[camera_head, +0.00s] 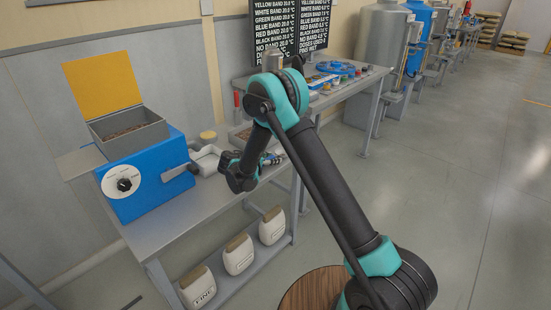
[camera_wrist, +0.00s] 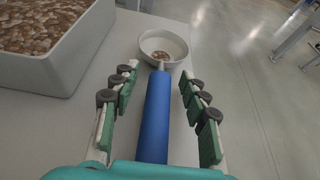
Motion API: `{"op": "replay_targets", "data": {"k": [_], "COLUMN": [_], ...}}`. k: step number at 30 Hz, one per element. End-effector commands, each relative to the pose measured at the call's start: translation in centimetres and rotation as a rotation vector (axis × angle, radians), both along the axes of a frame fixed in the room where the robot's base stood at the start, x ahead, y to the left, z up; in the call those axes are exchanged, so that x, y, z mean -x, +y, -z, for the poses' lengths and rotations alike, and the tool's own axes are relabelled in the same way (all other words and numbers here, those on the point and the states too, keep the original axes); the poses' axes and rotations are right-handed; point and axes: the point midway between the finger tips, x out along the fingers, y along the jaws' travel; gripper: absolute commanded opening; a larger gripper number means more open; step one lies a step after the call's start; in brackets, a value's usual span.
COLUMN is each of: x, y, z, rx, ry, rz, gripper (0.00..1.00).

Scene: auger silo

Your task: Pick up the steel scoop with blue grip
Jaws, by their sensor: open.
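The steel scoop with the blue grip (camera_wrist: 156,118) lies along the middle of the wrist view. Its pale round bowl (camera_wrist: 172,38) points away from me and has a small patch of brown bits in it. My gripper (camera_wrist: 160,80) is open, with one row of green-padded finger links on each side of the blue grip. Gaps show between the grip and the pads, so it is not clasped. In the head view my gripper (camera_head: 271,158) is low over the bench, and the scoop is mostly hidden there.
A grey tray of brown pellets (camera_wrist: 78,75) stands left of the scoop; the bench edge is to its right. A blue machine (camera_head: 150,178) with a dial and yellow lid stands on the bench's left. Several white containers (camera_head: 238,254) sit on the lower shelf.

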Motion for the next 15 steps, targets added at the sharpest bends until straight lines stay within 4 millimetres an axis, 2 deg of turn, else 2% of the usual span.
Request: {"op": "replay_targets", "data": {"k": [3,9,15], "x": [-0.71,-0.71,-0.71], "y": [-0.56,-0.55,-0.54], "z": [0.41,0.42,0.41], "rx": [0.0,0.0,0.0], "ry": [0.0,0.0,0.0], "rz": [0.001,0.0,0.0], "gripper": [0.45,0.43,0.19]}}
